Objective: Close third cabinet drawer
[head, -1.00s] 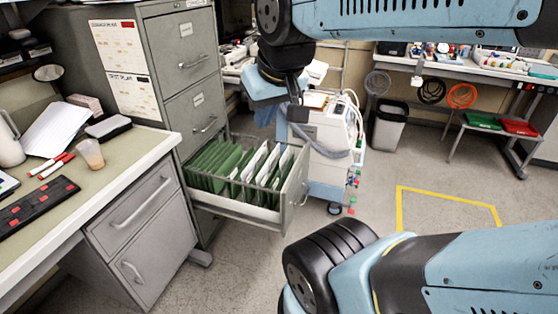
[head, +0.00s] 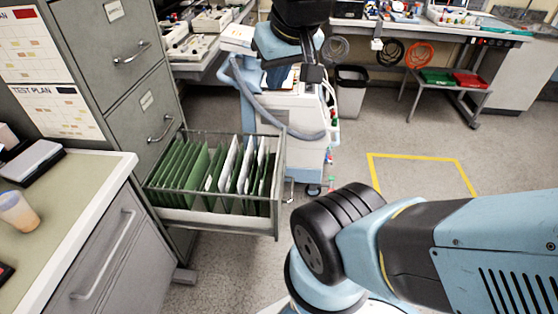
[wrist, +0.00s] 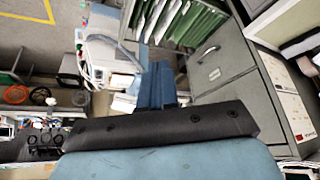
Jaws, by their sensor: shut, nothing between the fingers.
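The third cabinet drawer (head: 213,217) is pulled far out of the grey filing cabinet (head: 130,84) and holds green and white hanging folders (head: 215,170). Its front and handle (head: 290,190) face right in the head view. The drawer also shows at the top of the wrist view, its folders (wrist: 196,22) upside down there. My gripper (head: 312,76) hangs above and beyond the drawer front, apart from it. In the wrist view its fingers (wrist: 157,84) are together with nothing held. The two drawers above are closed.
A medical cart (head: 290,108) with a grey hose stands just behind the drawer. A desk (head: 75,190) is at the left. A bin (head: 350,92) and workbench stand at the back. Open floor with a yellow outline (head: 415,157) lies to the right.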

